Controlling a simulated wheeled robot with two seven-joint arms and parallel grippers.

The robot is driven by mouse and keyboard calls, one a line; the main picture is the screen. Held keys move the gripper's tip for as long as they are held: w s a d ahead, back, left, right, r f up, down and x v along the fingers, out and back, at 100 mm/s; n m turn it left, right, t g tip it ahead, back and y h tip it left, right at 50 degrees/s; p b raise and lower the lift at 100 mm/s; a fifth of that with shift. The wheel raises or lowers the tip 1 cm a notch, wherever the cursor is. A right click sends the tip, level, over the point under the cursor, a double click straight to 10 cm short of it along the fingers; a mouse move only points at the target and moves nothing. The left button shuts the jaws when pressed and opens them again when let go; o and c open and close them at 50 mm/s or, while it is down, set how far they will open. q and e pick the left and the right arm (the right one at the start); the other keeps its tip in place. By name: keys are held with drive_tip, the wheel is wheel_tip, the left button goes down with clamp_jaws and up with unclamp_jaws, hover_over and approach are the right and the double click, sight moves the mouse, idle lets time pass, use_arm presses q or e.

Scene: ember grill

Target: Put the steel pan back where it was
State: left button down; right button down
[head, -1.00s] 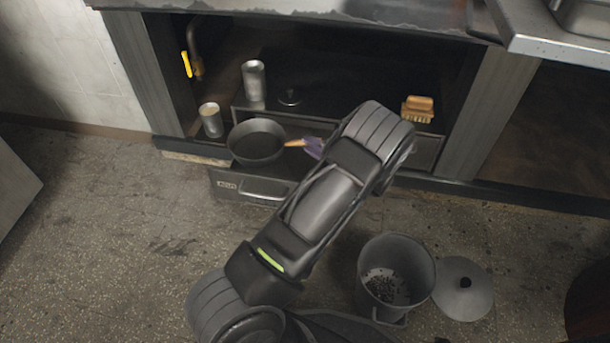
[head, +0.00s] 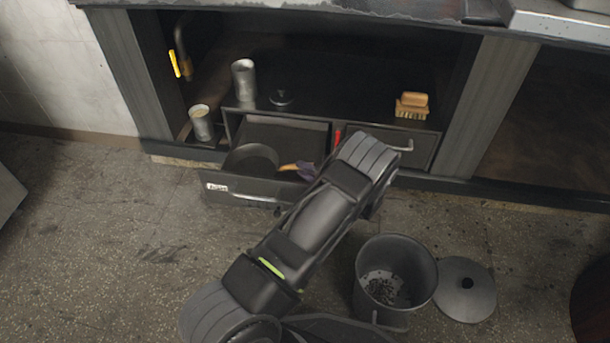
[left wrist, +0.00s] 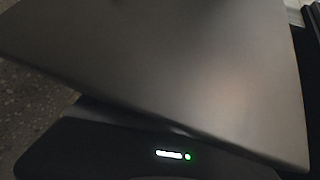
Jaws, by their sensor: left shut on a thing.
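The steel pan (head: 252,159) is dark and round and sits low within the open drawer in the head view. The drawer's front (head: 250,189) hides its lower part. I cannot tell whether it touches the drawer floor. Its tan handle (head: 289,167) points right. My left gripper (head: 306,171), with purplish fingertips, is shut on the end of that handle, and my own forearm hides most of the gripper. The left wrist view shows a broad grey surface that I cannot identify, and no pan. My right gripper is not in view.
A cup (head: 201,123), a steel canister (head: 244,80), a small lid (head: 282,98) and a wooden brush (head: 412,105) stand around the drawers. A bucket (head: 428,262) with dark bits and a round lid (head: 466,290) are on the floor. Floor at left is clear.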

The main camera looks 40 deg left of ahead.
use_arm(q)
drive_tip(key=shift+f, duration=0.4)
drive_tip(key=c, duration=1.3)
unclamp_jaws()
drive_tip(key=p+v, duration=0.4)
drive_tip(key=v, duration=0.8)
